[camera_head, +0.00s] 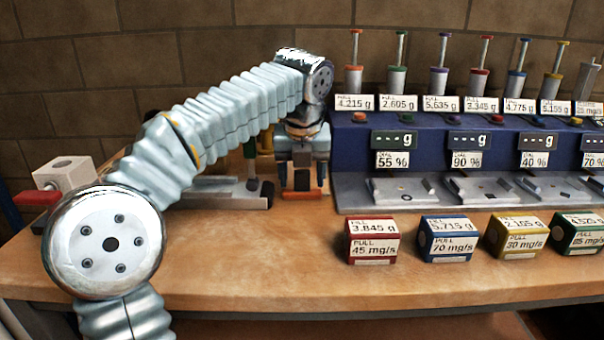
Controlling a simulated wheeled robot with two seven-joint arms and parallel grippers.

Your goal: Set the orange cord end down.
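My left arm comes in from the left and bends down at the back of the wooden table. My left gripper (302,184) points down just left of the blue dispenser bench, close to the tabletop. A small orange piece (318,194) shows low at its fingers; it may be the orange cord end, but I cannot tell. No cord can be made out. The gap between the fingers is too small and dark to show whether they are open or shut. My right gripper is out of view.
A blue bench (350,150) with coloured plungers and displays fills the back right. Red (371,248), blue (446,248), yellow (515,243) and green (578,240) labelled blocks stand before it. A white block with a red handle (38,197) stands at left. The front middle tabletop is clear.

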